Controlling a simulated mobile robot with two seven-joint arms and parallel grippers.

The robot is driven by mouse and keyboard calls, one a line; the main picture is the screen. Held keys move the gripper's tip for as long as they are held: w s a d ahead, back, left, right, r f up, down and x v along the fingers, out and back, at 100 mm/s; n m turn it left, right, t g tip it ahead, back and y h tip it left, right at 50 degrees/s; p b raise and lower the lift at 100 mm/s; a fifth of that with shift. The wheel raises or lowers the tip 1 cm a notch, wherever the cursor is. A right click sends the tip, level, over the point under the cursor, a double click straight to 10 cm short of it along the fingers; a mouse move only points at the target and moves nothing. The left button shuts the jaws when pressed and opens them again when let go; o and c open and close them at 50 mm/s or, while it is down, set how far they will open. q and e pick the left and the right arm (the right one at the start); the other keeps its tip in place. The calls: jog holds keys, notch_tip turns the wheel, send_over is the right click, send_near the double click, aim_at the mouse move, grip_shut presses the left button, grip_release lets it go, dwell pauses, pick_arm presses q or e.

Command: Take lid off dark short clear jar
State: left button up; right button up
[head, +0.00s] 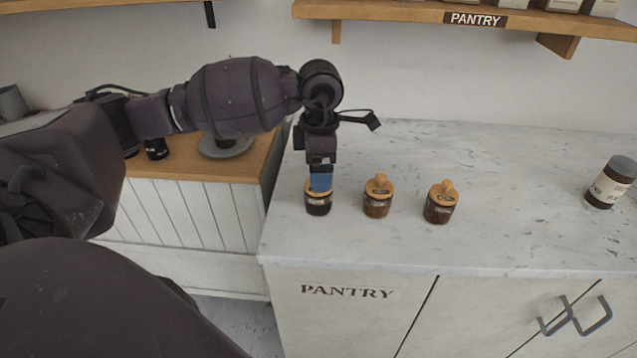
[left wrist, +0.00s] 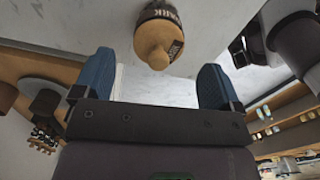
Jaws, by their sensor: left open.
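The dark short clear jar (head: 318,206) is the leftmost of three jars on the marble counter, upright, with dark contents and a wooden lid (head: 309,186). My left gripper (head: 320,182) points down right at this lid, and its blue fingers hide much of the lid in the head view. In the left wrist view the left gripper (left wrist: 157,62) is open, and the round wooden knob of the lid (left wrist: 157,42) shows between the two blue fingers, with clear gaps on both sides. The jar's label there reads DARK. My right gripper is not in view.
Two similar lidded jars stand to the right, a middle one (head: 377,204) and a right one (head: 438,208). A larger labelled jar (head: 610,184) stands at the far right. The counter (head: 520,215) between is clear. A shelf (head: 400,11) hangs above.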

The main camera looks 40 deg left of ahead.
pick_arm(q)
notch_tip(320, 180, down, 3)
jog(key=shift+f, duration=0.15)
jog(key=c, duration=1)
